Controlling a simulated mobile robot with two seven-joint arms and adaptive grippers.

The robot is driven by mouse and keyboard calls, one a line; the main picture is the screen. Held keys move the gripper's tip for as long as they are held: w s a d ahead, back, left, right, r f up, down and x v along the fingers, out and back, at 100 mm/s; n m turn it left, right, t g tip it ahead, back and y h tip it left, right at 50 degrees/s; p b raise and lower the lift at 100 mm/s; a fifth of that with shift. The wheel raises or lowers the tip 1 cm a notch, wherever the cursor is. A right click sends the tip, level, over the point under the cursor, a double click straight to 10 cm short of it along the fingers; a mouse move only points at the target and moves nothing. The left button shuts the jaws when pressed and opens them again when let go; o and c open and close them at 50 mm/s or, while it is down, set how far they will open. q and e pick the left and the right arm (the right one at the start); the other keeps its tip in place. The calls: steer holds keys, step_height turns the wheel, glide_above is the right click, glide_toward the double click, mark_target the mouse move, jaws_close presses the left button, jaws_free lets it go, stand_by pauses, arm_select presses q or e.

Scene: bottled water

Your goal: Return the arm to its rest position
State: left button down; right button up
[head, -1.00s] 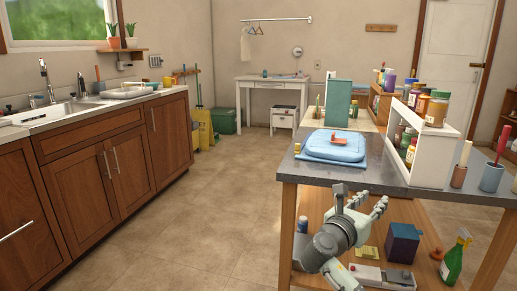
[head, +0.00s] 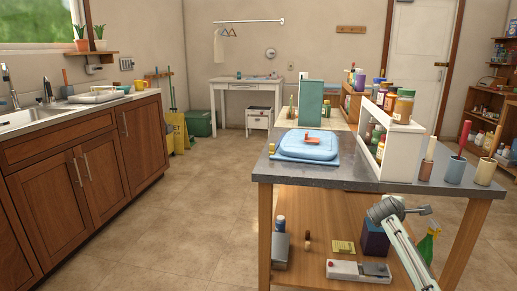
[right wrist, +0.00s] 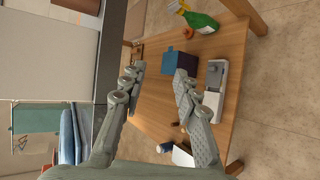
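My right gripper (right wrist: 159,72) is open in the right wrist view. Its two fingers are spread apart with nothing held between them. Beyond the fingers lie the wooden lower shelf (right wrist: 155,105) of the table and a dark blue box (right wrist: 181,63). In the head view, part of my right arm (head: 404,245) shows in front of the table's right side, beside the dark blue box (head: 375,239), which it partly covers. My left arm and left gripper are not in view.
A green spray bottle (head: 427,244) stands on the shelf. The floor (head: 180,225) left of the table is clear.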

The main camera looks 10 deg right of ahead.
steer(key=w+a+m+t+y, duration=0.3)
steer(key=w+a+m+y, duration=0.2)
steer(key=a+m, duration=0.35)
steer(key=s+a+f+g+y, duration=0.1)
steer(key=s+a+f, duration=0.1)
steer(key=s+f, duration=0.35)
steer(key=s+a+f+g, duration=0.1)
steer(key=s+f, duration=0.1)
steer(key=f, duration=0.7)
steer(key=s+a+f+g, duration=0.2)
steer(key=s+a+f, duration=0.2)
steer(key=s+f, duration=0.85)
steer(key=s+a+f+g, duration=0.1)
steer(key=s+f, duration=0.4)
steer(key=s, duration=0.5)
steer(key=s+a+f+g+y, duration=0.1)
steer(key=s+a+f+g, duration=0.1)
steer(key=s+f, duration=0.3)
steer(key=s+a+f+g+y, duration=0.1)
steer(key=s+f, duration=0.4)
steer(key=s, duration=0.9)
steer(key=shift+s+a+f+g, duration=0.4)
steer(key=shift+a+g, duration=0.1)
steer(key=shift+a, duration=0.35)
